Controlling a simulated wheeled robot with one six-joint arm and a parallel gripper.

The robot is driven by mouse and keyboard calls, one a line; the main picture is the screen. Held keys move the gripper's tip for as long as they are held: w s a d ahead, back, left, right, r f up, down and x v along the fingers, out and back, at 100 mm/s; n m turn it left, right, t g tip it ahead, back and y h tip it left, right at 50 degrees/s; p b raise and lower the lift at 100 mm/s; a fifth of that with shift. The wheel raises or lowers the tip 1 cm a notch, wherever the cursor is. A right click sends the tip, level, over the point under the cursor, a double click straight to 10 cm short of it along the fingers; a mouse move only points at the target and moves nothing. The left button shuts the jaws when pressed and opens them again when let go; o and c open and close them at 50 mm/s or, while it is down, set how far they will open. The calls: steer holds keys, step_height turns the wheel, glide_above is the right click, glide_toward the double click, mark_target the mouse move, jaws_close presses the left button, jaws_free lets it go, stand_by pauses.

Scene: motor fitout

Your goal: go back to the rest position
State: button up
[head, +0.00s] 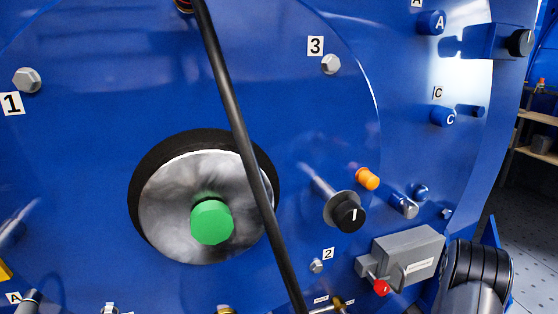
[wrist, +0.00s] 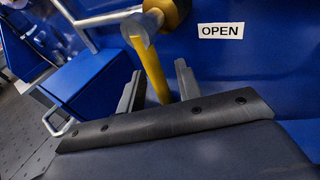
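My gripper (wrist: 158,72) shows in the wrist view with its two grey fingers standing apart. A yellow lever (wrist: 152,70) on a blue wall shows in the gap between them. The lever's upper end joins a round pale and brass fitting (wrist: 150,18). I see no finger pressed against the lever, but its lower end is hidden behind the gripper body. In the head view my gripper is out of sight; part of my arm shows at the lower right.
A label reading OPEN (wrist: 220,31) is right of the lever. The head view shows a blue machine face with a green knob (head: 211,222), a black knob (head: 348,214), an orange cap (head: 367,179), a grey box (head: 407,255) and a black hose (head: 238,130). Shelves (head: 536,118) stand far right.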

steer(key=p+v, duration=0.2)
steer(key=v, duration=0.8)
steer(key=b+x, duration=0.2)
steer(key=x, duration=0.8)
steer(key=shift+a+f, duration=0.1)
steer(key=shift+a, duration=0.05)
steer(key=shift+s+a+m+t+y, duration=0.25)
steer(key=shift+a+m+y, duration=0.3)
steer(key=shift+m, duration=0.45)
steer(key=shift+d, duration=0.1)
